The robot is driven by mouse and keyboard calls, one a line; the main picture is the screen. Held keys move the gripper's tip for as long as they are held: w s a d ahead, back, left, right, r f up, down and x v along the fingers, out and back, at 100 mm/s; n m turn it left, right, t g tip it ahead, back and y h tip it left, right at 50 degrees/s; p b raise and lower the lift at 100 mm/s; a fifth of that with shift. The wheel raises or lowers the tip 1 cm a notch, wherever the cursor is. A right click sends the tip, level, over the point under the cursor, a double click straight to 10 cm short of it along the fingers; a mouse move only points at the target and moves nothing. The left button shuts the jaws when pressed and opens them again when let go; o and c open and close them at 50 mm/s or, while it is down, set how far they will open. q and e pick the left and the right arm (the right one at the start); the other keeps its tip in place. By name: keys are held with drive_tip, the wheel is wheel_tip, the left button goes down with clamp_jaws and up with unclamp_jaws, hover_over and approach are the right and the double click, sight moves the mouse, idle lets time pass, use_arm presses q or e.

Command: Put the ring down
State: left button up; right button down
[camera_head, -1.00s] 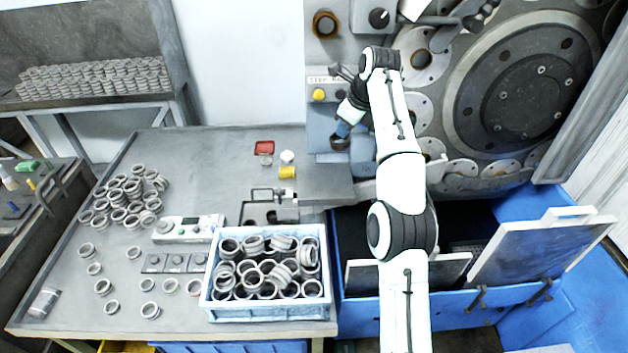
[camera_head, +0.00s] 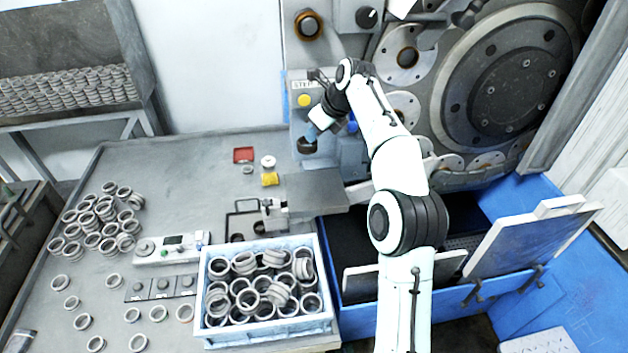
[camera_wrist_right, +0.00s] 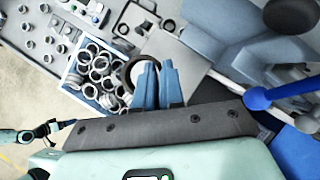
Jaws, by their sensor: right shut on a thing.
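My right gripper (camera_head: 312,134) is shut on a dark ring (camera_head: 307,146) and holds it in front of the grinder's button panel, beyond the grey plate at the table's right edge. In the right wrist view the blue fingers of my right gripper (camera_wrist_right: 157,82) are close together, with the ring (camera_wrist_right: 131,72) at their left, partly hidden by them. The ring appears apart from the table. My left gripper does not show in the head view; what seems to be it (camera_wrist_right: 48,130) is at the lower left of the right wrist view, too small to read its jaws.
A blue-and-white crate (camera_head: 268,333) full of rings stands at the table's front right. Loose rings (camera_head: 100,222) lie at the left. A red tray (camera_head: 243,155) and yellow item (camera_head: 270,179) lie near the back. The table's (camera_head: 180,175) back middle is clear. The grinder wheel (camera_head: 510,85) is at the right.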

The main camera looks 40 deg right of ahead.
sight(316, 146)
wheel_tip(316, 146, down, 4)
drive_tip(key=shift+s+f, duration=0.1)
wheel_tip(316, 146, down, 11)
drive_tip(key=shift+b, duration=1.25)
drive_tip(key=shift+f, duration=0.35)
use_arm(q)
drive_tip(key=shift+g, duration=0.3)
drive_tip(key=s+f, duration=0.1)
drive_tip(key=s, duration=0.1)
drive_tip(key=s+f, duration=0.2)
drive_tip(key=shift+f, duration=0.25)
